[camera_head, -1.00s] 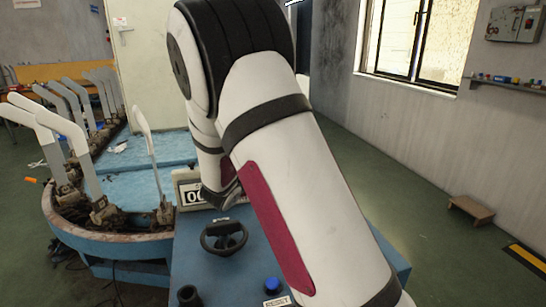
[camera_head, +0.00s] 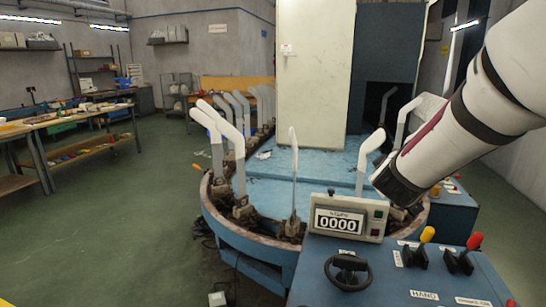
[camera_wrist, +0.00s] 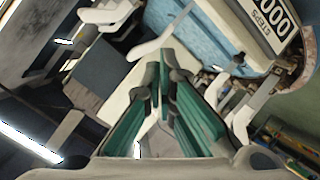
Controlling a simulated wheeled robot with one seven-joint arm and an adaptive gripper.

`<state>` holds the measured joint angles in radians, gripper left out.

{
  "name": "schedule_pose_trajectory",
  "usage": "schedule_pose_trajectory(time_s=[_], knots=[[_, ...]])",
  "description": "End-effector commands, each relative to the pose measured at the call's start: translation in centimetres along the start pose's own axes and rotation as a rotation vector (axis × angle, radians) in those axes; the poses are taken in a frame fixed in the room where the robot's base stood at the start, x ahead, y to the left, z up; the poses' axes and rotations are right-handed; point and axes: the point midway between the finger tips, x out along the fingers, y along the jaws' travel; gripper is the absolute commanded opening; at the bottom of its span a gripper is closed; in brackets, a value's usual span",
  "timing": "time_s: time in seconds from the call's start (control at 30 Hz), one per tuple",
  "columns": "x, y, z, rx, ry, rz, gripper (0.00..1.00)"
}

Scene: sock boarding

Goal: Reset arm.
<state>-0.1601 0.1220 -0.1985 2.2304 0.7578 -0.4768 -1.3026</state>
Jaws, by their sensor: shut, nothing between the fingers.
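My gripper (camera_wrist: 164,75) shows in the wrist view with its green-padded fingers together at the tips and nothing between them. In the head view my arm reaches in from the upper right and ends above the machine's right side; the fingers do not show there. The blue boarding machine (camera_head: 262,255) carries several upright white sock forms (camera_head: 293,160) around its curved rim. A counter box (camera_head: 347,217) reading 0000 stands at the back of the blue control panel (camera_head: 400,278). The wrist view also shows the counter box (camera_wrist: 272,20), tilted.
The control panel has a black handwheel (camera_head: 348,271), a yellow-topped lever (camera_head: 418,248) and a red-topped lever (camera_head: 463,255). White forms stand close to my arm's end. A workbench (camera_head: 80,117) and open green floor lie at the left.

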Motion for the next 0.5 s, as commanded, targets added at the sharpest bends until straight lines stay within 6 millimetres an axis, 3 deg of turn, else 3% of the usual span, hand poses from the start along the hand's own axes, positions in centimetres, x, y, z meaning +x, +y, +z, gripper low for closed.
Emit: schedule_pose_trajectory(time_s=[0.03, 0.1, 0.27, 0.37, 0.5], knots=[[-2.6, 0.0, -1.1, 0.056, 0.025, -0.073, 0.0], [-5.8, -0.9, -2.0, 0.126, 0.04, -0.187, 0.0], [-14.1, -2.8, -2.1, 0.247, 0.0, -0.423, 0.0], [-19.5, -3.7, -0.7, 0.297, -0.075, -0.536, 0.0], [-27.0, -4.2, 2.8, 0.346, -0.232, -0.632, 0.0]])
